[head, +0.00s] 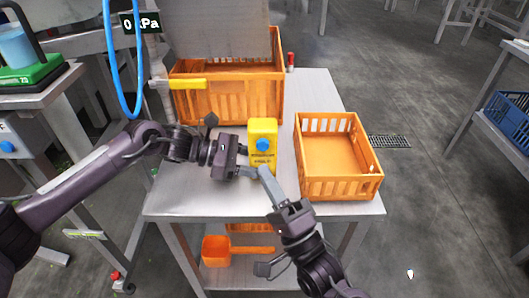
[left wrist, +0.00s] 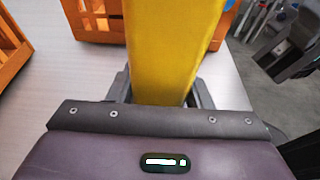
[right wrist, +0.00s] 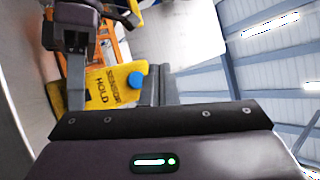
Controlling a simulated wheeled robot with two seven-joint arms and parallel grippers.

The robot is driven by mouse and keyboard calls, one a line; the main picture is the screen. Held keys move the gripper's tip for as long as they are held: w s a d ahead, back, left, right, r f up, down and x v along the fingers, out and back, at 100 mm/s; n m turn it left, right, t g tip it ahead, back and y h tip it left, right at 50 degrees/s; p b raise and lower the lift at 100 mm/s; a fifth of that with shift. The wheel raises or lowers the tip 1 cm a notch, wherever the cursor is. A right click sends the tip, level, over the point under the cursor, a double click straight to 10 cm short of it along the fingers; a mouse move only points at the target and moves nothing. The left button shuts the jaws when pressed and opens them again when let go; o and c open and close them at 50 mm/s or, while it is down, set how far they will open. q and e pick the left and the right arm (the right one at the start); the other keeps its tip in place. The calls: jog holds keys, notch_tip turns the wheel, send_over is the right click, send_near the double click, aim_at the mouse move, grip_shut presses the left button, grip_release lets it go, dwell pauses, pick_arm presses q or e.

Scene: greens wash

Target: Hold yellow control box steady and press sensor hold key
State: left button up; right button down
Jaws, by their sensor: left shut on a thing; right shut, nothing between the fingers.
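The yellow control box (head: 263,129) stands upright on the metal table, with a round blue key (head: 263,145) on its front. In the right wrist view, "SENSOR HOLD" lettering shows beside the blue key (right wrist: 136,80). My left gripper (head: 243,160) is shut on the box from the left; the left wrist view shows the yellow body (left wrist: 170,50) between its fingers. My right gripper (head: 265,173) is shut and empty, its fingertips close in front of the box, just below the key in the head view. I cannot tell whether they touch the box.
An orange crate (head: 230,107) stands behind the box and another orange crate (head: 340,188) stands to its right. An orange scoop (head: 216,250) lies on the lower shelf.

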send_near(254, 135)
jog(key=shift+s+x, duration=0.25)
jog(key=shift+x, duration=1.75)
jog(key=shift+w+a+r, duration=0.15)
jog(key=shift+w, duration=0.05)
jog(key=shift+w+h, duration=0.3)
jog(key=shift+s, duration=0.15)
dwell(0.3)
jog(key=shift+s, duration=0.35)
jog(key=shift+s, duration=0.1)
jog(key=s, duration=0.5)
jog(key=shift+s, duration=0.4)
